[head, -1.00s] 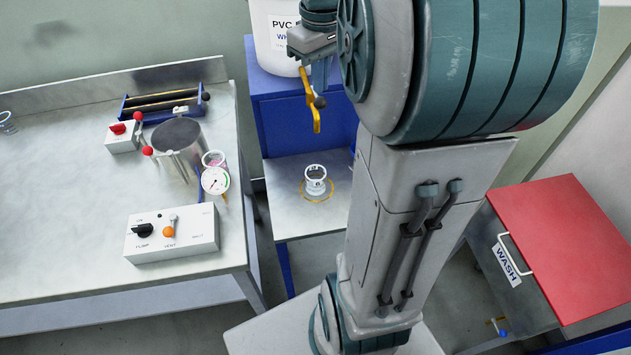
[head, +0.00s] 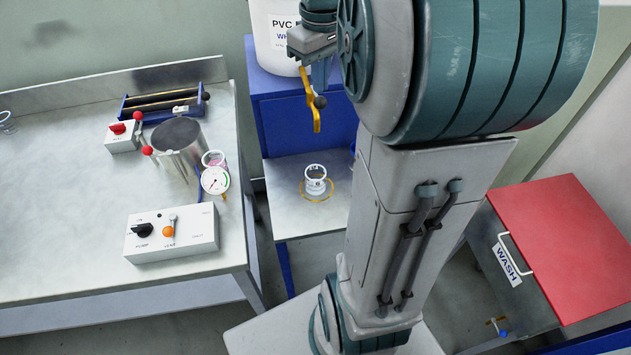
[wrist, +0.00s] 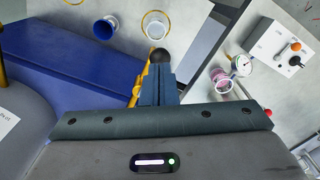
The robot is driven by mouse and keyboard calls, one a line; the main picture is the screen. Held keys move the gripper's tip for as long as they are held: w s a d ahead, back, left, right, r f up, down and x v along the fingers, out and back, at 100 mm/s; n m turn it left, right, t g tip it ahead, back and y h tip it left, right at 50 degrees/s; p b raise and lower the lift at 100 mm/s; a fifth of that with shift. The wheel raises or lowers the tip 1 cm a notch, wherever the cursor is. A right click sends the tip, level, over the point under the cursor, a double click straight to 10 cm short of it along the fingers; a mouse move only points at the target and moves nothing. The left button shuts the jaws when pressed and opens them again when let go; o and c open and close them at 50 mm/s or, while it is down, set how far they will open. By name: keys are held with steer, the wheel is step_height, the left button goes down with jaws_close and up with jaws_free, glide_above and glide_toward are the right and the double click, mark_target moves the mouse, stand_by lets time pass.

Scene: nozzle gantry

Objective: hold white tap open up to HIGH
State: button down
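A white tub (head: 278,45) lettered "PVC" stands on a blue stand. Its yellow tap handle (head: 317,120) hangs at the front, with a black ball knob (head: 320,101) beside it. My gripper (head: 319,88) comes down from above onto the knob. In the wrist view its fingers (wrist: 159,78) are close together with the black knob (wrist: 160,56) at their tips. A clear cup (head: 315,180) stands upright below the tap, with whitish content and a dark mark on its side. It also shows in the wrist view (wrist: 156,27). The cup's level marks are too small to read.
The cup sits by a yellow ring (head: 317,197) on a grey shelf (head: 290,215). Left is a bench with a pump box (head: 172,240), a metal pot (head: 178,148) and a gauge (head: 214,180). A red-lidded WASH bin (head: 570,245) stands right. A blue-lined cup (wrist: 105,27) stands nearby.

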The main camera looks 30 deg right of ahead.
mark_target(320, 97)
steer(key=shift+f+b, duration=1.35)
steer(key=shift+f, duration=0.65)
steer(key=shift+r, duration=0.2)
stand_by(4.2)
steer(key=shift+r+p, duration=1.8)
steer(key=shift+r, duration=0.05)
steer(key=shift+r, duration=0.1)
steer(key=shift+r+p, duration=2.1)
steer(key=shift+r, duration=0.3)
